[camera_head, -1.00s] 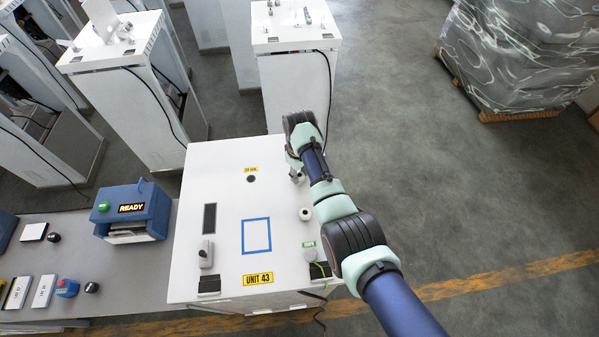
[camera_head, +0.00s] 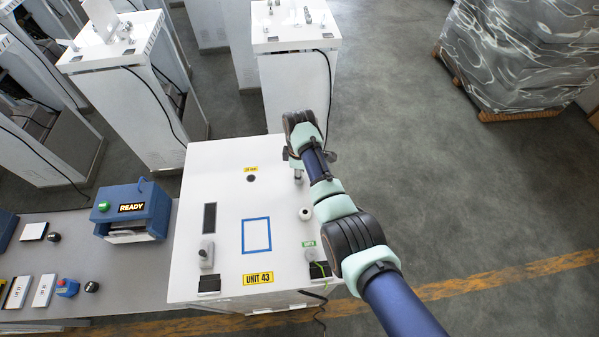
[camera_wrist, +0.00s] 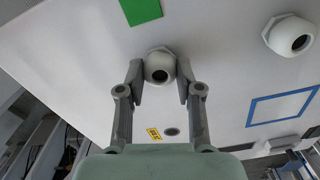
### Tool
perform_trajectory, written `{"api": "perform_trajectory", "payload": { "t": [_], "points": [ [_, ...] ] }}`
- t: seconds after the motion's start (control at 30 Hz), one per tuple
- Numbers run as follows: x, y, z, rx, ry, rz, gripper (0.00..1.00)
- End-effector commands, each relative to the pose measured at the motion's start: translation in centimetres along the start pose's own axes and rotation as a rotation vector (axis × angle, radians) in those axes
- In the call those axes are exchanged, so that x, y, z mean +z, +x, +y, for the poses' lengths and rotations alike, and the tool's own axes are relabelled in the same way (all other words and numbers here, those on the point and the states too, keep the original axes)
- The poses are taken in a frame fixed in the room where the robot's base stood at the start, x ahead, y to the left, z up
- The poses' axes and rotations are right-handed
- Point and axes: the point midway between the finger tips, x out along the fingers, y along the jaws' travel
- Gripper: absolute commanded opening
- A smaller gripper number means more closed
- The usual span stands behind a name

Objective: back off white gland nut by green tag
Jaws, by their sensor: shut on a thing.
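My gripper (camera_wrist: 160,82) is shut on a white gland nut (camera_wrist: 160,66) on the white cabinet top; a fingertip lies on either side of it. The nut's round dark opening faces the wrist camera. A green tag (camera_wrist: 140,9) lies on the panel just beyond this nut in the wrist view. In the head view my gripper (camera_head: 298,176) is at the right part of the cabinet top, and the arm hides that tag and most of the nut. A second white gland nut (camera_wrist: 290,35) stands apart at the right of the wrist view; it also shows in the head view (camera_head: 305,214).
The cabinet top (camera_head: 215,160) has a blue square outline (camera_head: 256,236), a dark hole (camera_head: 251,179), a yellow label (camera_head: 251,169) and a grey handle-like part (camera_head: 206,252). Another green label (camera_head: 309,244) is near the front right. A blue READY box (camera_head: 140,205) stands left.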

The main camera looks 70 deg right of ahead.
Motion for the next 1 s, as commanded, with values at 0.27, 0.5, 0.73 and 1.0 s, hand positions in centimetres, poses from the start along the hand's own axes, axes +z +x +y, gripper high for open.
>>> {"api": "perform_trajectory", "payload": {
  "t": [0.27, 0.5, 0.73, 1.0],
  "points": [
    [-0.05, -0.14, 0.03, 0.001, -0.016, 0.001, 0.0],
    [-0.05, -0.15, 0.03, 0.001, -0.016, 0.001, 0.38],
    [-0.03, -0.08, 0.01, 0.0, -0.014, 0.0, 0.6],
    [-0.05, -0.68, 0.07, 0.002, -0.014, 0.001, 0.6]
  ]
}}
